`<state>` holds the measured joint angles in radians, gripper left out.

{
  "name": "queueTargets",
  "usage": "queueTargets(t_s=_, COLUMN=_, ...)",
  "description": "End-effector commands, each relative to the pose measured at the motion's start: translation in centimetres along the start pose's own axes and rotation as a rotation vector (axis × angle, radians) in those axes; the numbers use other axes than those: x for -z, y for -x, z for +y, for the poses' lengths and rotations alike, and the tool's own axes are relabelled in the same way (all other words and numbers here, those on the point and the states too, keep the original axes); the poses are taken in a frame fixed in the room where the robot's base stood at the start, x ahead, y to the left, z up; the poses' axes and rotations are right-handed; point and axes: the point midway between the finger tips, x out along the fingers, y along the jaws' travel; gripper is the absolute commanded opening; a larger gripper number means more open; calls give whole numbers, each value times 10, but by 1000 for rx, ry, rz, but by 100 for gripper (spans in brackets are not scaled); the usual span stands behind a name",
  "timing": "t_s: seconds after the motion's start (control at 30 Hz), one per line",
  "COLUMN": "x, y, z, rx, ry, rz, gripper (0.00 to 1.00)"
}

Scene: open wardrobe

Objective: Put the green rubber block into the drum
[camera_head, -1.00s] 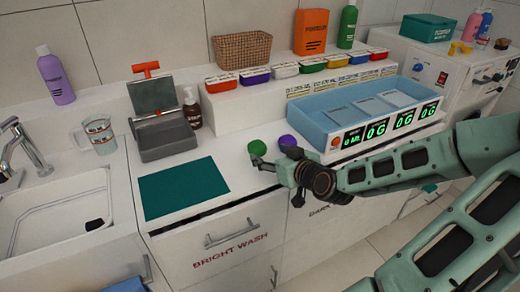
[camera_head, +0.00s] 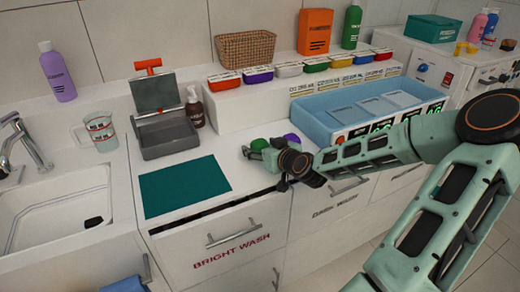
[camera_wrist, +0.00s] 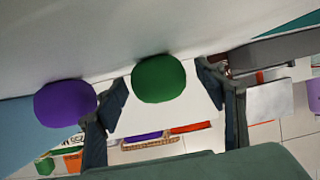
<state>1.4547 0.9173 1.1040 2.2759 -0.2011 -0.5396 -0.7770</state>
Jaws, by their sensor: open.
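The green rubber block (camera_head: 259,144) is a rounded green lump on the white counter, left of a purple lump (camera_head: 291,139). My gripper (camera_head: 256,154) is at the green block, in front of it and partly covering it. In the wrist view the green block (camera_wrist: 158,78) sits between the two open fingers, with gaps on both sides. The purple lump (camera_wrist: 65,103) is outside the left finger. No drum opening is visible; a white machine with knobs (camera_head: 450,75) stands at the back right.
A blue tray with digital displays (camera_head: 325,125) is to the right of the blocks. A teal mat (camera_head: 185,186), a grey box with open lid (camera_head: 168,137) and a sink (camera_head: 50,205) lie to the left. Several colored-lidded containers line the raised shelf.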

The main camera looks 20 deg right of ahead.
Motion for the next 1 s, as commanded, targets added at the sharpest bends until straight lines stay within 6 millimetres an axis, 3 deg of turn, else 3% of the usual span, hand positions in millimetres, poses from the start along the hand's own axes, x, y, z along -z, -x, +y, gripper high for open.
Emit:
queueTargets(t_s=0.3, x=0, y=-6, z=0, rx=0, ry=1, rz=0, gripper=64)
queueTargets(t_s=0.77, x=1, y=-6, z=0, rx=-1, ry=1, rz=1, gripper=13)
queueTargets(t_s=1.0, x=2, y=-5, z=0, rx=-1, ry=1, rz=1, gripper=11)
